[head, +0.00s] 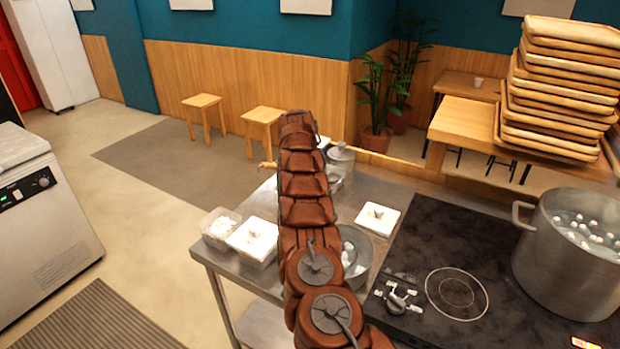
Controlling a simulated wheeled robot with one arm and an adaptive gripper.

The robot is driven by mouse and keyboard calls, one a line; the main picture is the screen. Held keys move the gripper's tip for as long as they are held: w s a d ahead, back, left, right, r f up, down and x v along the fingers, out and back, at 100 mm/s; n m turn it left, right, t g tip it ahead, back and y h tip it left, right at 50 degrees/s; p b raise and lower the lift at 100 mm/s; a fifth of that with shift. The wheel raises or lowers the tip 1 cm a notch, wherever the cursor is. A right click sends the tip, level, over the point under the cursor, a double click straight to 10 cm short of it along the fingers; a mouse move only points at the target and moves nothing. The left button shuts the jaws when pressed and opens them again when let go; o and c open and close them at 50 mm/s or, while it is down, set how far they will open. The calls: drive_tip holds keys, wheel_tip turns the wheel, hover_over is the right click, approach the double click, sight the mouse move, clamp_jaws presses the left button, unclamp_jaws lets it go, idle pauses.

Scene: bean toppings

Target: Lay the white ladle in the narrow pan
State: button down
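My brown arm reaches forward across the metal counter (215,258), and its far end is above the counter's far left part. My gripper does not show; the arm's links hide that area. I cannot make out a white ladle. No pan is clearly narrow. A round metal pan (362,246) with something pale inside stands right of my arm and is partly hidden by it. A small metal pot with a lid (341,156) stands at the counter's back, beside the arm. A small tan tip (267,164) sticks out left of the arm; I cannot tell what it is.
A white-lidded container (254,238) and a tub of white pieces (219,226) stand left of my arm. Another white lid (378,218) lies right of it. A black cooktop (430,245) bears a big pot (555,262) with white balls. Stacked trays (560,90) rise behind.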

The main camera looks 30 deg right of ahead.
drive_tip(key=shift+c, duration=0.5)
unclamp_jaws()
idle(0.3)
drive_tip(key=shift+a, duration=0.1)
idle(0.6)
drive_tip(key=s+a+b, duration=0.1)
drive_tip(key=b, duration=0.1)
drive_tip(key=r+b, duration=0.1)
drive_tip(key=b, duration=0.1)
drive_tip(key=shift+s+a+r, duration=0.2)
drive_tip(key=shift+s+a, duration=0.15)
drive_tip(key=shift+s, duration=0.05)
drive_tip(key=s+a+r+b, duration=0.3)
drive_tip(key=s+r+b, duration=0.1)
drive_tip(key=b, duration=0.3)
drive_tip(key=shift+a+r, duration=0.15)
drive_tip(key=shift+a, duration=0.25)
drive_tip(key=shift+r, duration=0.15)
